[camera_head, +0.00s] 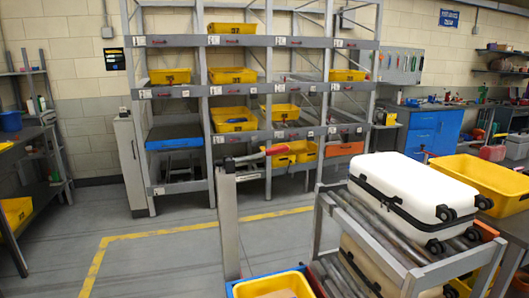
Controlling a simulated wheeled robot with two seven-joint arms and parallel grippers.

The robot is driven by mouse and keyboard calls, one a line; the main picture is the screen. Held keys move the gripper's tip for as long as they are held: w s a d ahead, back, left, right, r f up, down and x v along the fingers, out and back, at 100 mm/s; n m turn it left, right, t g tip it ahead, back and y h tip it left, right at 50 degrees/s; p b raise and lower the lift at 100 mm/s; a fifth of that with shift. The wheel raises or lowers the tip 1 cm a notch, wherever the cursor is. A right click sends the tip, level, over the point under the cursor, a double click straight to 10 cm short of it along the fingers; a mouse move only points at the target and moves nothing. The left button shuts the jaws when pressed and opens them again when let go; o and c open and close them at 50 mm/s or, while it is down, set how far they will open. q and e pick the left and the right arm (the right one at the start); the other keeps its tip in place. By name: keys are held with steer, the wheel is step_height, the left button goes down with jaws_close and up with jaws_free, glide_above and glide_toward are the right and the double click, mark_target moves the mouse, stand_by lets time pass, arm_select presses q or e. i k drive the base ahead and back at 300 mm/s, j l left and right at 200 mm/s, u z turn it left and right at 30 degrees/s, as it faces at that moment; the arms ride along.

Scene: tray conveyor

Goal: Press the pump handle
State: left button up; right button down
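Neither of my grippers shows in the head view, and nothing is seen touching the handle. The lower end of the post is hidden behind a blue-edged tray with a yellow bin (268,284) at the bottom edge.
A roller conveyor frame (415,276) carrying a white suitcase (408,188) stands at the right, close to the post. A yellow bin (485,181) is beyond it. A rack (215,91) with yellow bins stands behind. The floor (160,262) left of the post is clear.

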mark_target(283, 148)
steer(key=i+j+z, duration=0.1)
steer(key=i+j, duration=0.8)
steer(key=j, duration=0.15)
steer(key=i+j+z, duration=0.15)
steer(key=i+j, duration=0.25)
steer(key=j, duration=0.15)
